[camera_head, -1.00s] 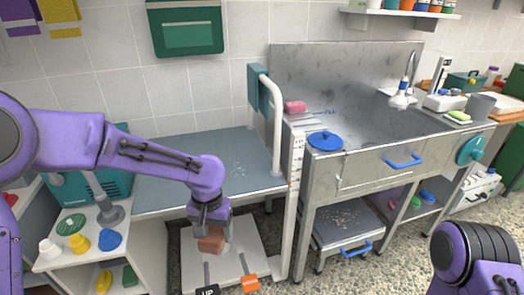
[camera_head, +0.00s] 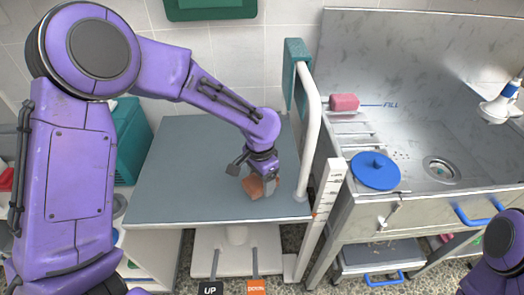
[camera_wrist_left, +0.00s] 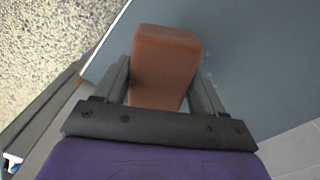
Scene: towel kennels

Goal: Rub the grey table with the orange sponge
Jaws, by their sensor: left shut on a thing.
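The grey table (camera_head: 185,170) has a flat blue-grey top in the left half of the head view. My left gripper (camera_head: 256,181) is over its front right part. It is shut on the orange sponge (camera_head: 251,188), a brownish-orange block that also shows between the two fingers in the left wrist view (camera_wrist_left: 165,65). The sponge is at or just above the tabletop; I cannot tell if it touches. Faint pale specks (camera_wrist_left: 207,72) show on the table beside the sponge in the wrist view. Only part of my right arm shows; its gripper is out of view.
A white rail (camera_head: 311,130) with a teal pad (camera_head: 297,75) stands at the table's right edge. Beyond it are a steel sink with a blue lid (camera_head: 375,171) and a pink block (camera_head: 344,102). UP (camera_head: 210,287) and DOWN (camera_head: 256,286) pedals lie below. The table's left part is clear.

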